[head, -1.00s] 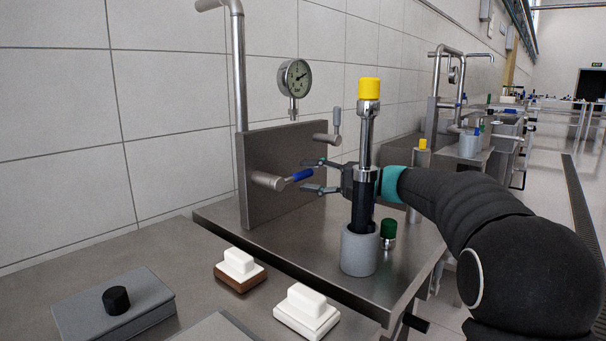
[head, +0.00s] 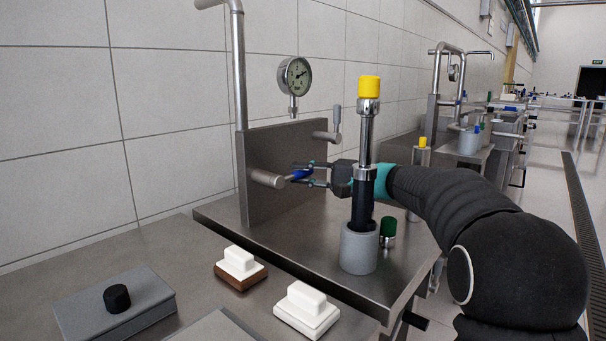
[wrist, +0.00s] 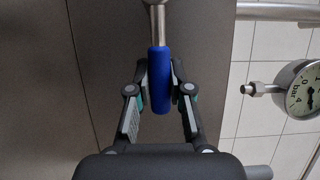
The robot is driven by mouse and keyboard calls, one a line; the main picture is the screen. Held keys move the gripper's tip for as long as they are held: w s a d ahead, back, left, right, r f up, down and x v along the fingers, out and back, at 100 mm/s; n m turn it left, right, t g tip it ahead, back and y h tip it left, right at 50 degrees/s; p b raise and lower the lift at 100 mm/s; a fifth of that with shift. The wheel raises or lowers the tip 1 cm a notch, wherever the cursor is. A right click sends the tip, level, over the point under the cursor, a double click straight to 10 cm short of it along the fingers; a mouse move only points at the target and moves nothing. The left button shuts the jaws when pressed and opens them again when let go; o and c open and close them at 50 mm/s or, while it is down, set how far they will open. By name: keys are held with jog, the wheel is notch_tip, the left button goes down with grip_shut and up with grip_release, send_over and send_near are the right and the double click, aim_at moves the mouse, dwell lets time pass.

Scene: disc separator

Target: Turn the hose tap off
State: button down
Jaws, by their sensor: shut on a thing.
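The tap with the blue lever (head: 301,174) sticks out from the front of an upright steel panel (head: 284,150). Its steel body (head: 267,180) is at the left, and the blue lever points to the right, towards my gripper. In the wrist view the blue lever (wrist: 160,75) runs down between the fingers from a steel stem (wrist: 157,22). My gripper (head: 312,175) is shut on the blue lever near its free end, with a finger pad on each side (wrist: 160,88). A second tap with a grey lever (head: 336,121) stands upright at the panel's right edge.
A grey cup (head: 359,248) holding a tall dark and chrome tool with a yellow cap (head: 369,86) stands close in front of my arm. A green-capped item (head: 387,230) is beside it. White blocks (head: 306,310) lie on the front bench.

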aim_at(297, 171)
jog(key=shift+s+r+n+h+b, duration=0.1)
jog(key=shift+r+n+h+b, duration=0.4)
jog(key=shift+r+n+b, duration=0.55)
jog(key=shift+s+a+r+n+h+b, duration=0.15)
jog(key=shift+r+n+h+b, duration=0.2)
jog(key=shift+n, duration=0.3)
jog(key=shift+s+a+r+n+h+b, duration=0.15)
jog(key=shift+r+n+h+b, duration=0.15)
jog(key=shift+n, duration=0.3)
jog(key=shift+s+a+r+n+h+b, duration=0.15)
jog(key=shift+r+n+h+b, duration=0.15)
jog(key=shift+n, duration=0.2)
jog(key=shift+s+a+r+n+h+b, duration=0.1)
jog(key=shift+s+r+n+h+b, duration=0.1)
jog(key=shift+r+n, duration=0.25)
jog(key=shift+s+a+r+n+t+h+b, duration=0.25)
jog(key=shift+r+n+b, duration=0.1)
jog(key=shift+n, duration=0.2)
jog(key=shift+s+a+r+n+t+h+b, duration=0.15)
jog(key=shift+s+r+n+h+b, duration=0.15)
jog(key=shift+n, duration=0.2)
jog(key=c, duration=1)
grip_release()
jog(key=shift+a, duration=0.1)
jog(key=shift+c, duration=0.2)
